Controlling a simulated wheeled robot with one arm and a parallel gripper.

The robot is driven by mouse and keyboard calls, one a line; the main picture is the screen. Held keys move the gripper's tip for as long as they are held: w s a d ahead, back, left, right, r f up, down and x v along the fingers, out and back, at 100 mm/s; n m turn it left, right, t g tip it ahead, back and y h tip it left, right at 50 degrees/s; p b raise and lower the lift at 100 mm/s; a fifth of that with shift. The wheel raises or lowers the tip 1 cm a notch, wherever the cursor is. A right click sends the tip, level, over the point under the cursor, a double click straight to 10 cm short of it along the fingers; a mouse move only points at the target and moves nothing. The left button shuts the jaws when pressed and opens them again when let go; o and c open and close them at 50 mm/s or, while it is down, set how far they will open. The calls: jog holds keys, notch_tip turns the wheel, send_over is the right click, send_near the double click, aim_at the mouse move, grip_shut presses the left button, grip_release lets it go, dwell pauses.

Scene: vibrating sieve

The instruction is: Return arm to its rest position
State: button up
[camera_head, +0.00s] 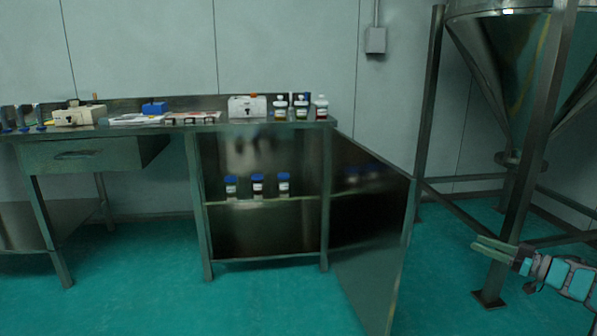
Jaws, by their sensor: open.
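My gripper (497,250) is at the lower right of the head view, at the end of my arm, which comes in from the right edge. Its two long fingers point left and are apart, with nothing between them. It is over the floor, in front of a leg of the steel hopper stand, as seen from here. It is apart from the cabinet door to its left. Most of my arm is outside the picture.
A steel bench (180,132) holds bottles and small boxes. Its cabinet door (372,235) stands open, and several blue-capped bottles (257,186) stand on the shelf inside. A steel hopper (490,60) on legs is at right. Green floor (130,285) is clear in front.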

jog(key=w+a+r+m+t+h, duration=0.1)
jog(key=w+a+r+m+h, duration=0.1)
jog(key=w+r+m+h, duration=0.4)
jog(key=w+a+r+m+t+h, duration=0.15)
jog(key=w+r+h, duration=0.25)
jog(key=r+h, duration=0.6)
jog(key=s+a+f+g+y, duration=0.1)
jog(key=s+a+f+g, duration=0.5)
jog(key=s+a, duration=0.6)
jog(key=s+a+f+g+y, duration=0.2)
jog(key=s+a+f+g, duration=0.4)
jog(key=s+a, duration=0.7)
jog(key=s+a+f+g+y, duration=0.2)
jog(key=s+a+f+g, duration=0.4)
jog(key=s, duration=2.4)
jog(key=a+f, duration=0.1)
jog(key=a, duration=0.6)
jog(key=shift+s+f, duration=0.15)
jog(key=shift+f, duration=0.1)
